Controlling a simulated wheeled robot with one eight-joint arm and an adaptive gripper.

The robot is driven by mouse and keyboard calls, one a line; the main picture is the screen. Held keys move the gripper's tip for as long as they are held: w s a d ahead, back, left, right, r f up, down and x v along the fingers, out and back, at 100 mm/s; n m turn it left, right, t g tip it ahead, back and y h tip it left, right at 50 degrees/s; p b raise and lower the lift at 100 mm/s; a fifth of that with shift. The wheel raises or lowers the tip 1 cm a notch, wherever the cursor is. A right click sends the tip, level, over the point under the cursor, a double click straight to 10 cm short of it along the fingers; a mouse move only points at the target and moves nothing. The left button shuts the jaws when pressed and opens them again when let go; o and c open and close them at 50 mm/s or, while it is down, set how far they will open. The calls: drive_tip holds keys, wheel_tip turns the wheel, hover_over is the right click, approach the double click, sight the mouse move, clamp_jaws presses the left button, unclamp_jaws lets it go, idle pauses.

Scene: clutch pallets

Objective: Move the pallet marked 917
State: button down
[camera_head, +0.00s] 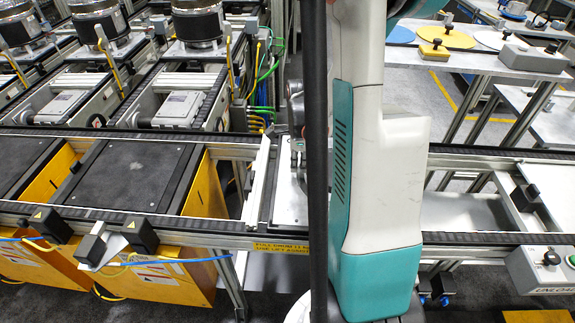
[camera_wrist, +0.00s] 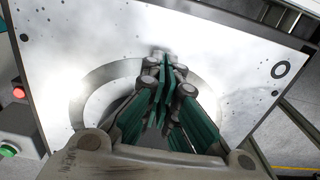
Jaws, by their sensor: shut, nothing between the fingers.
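No marking 917 is readable in either view, so I cannot tell which pallet bears it. In the wrist view my gripper (camera_wrist: 167,78) has its green-padded fingers together and empty. It is over a shiny metal plate (camera_wrist: 225,55) with a round ring, small holes and a dark-rimmed hole near its right corner. I cannot tell whether the fingers touch the plate. In the head view a light metal plate (camera_head: 290,199) lies on the conveyor, partly hidden behind my arm.
Dark plates (camera_head: 128,175) lie at left between conveyor rails, above orange boxes (camera_head: 165,278). Cylindrical metal parts (camera_head: 196,20) stand on rear lines. An unload control box (camera_head: 540,268) is at lower right. The wrist view shows a red button (camera_wrist: 18,92) and green button (camera_wrist: 8,149) beside the plate.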

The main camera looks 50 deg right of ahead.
drive_tip(key=s+d, duration=0.3)
drive_tip(key=s+d+b, duration=0.1)
drive_tip(key=s+d, duration=0.2)
drive_tip(key=s, duration=0.1)
drive_tip(key=shift+s+d, duration=0.15)
drive_tip(key=shift+s, duration=0.1)
drive_tip(key=shift+w, duration=0.1)
